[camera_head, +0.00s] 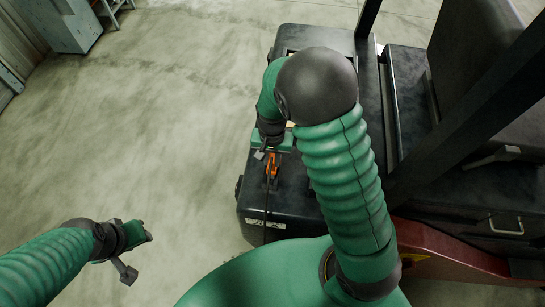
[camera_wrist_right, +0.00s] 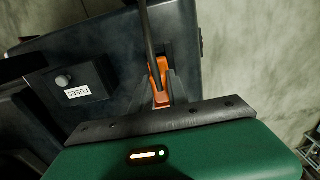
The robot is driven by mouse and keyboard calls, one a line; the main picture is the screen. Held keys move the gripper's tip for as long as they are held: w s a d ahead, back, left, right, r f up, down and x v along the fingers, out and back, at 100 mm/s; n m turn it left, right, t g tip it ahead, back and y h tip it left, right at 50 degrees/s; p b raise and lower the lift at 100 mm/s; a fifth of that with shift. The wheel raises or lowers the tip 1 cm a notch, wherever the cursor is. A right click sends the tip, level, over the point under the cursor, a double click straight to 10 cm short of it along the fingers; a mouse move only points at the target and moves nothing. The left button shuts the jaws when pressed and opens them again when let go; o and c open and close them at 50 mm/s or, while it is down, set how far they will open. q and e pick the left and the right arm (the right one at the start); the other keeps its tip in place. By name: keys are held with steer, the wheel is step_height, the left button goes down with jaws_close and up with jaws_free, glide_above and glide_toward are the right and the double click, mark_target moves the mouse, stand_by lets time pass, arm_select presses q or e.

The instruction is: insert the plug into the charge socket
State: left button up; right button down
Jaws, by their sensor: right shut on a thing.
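The orange plug (camera_head: 272,168) is over the top of the black truck body, and a dark cable (camera_head: 266,207) runs from it towards the bottom of the head view. My right gripper (camera_head: 268,156) is shut on the plug. The right wrist view shows the plug (camera_wrist_right: 157,84) between the two dark fingers of my right gripper (camera_wrist_right: 160,78), with the cable (camera_wrist_right: 147,30) leading up from it. I cannot make out the charge socket in either view. My left gripper (camera_head: 126,268) is out over bare floor at the lower left, and its opening is unclear.
The black truck body (camera_head: 288,205) lies under my right arm, with dark posts and a seat (camera_head: 480,60) to the right. A box labelled FUSES (camera_wrist_right: 78,84) sits beside the plug. A grey cabinet (camera_head: 65,22) stands at the far left. The floor on the left is clear.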

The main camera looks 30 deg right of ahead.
steer(key=shift+a+f, duration=0.15)
steer(key=shift+f, duration=0.2)
steer(key=shift+d+r+p, duration=0.15)
steer(key=shift+r+p, duration=0.45)
steer(key=shift+r, duration=0.1)
steer(key=shift+d+r+p, duration=0.1)
steer(key=shift+r+p, duration=0.5)
steer(key=shift+r, duration=0.1)
step_height(320, 180, up, 3)
steer(key=p, duration=0.3)
steer(key=shift+a+r, duration=0.15)
steer(key=shift+r, duration=0.05)
steer(key=shift+f, duration=0.1)
steer(key=shift+s, duration=0.1)
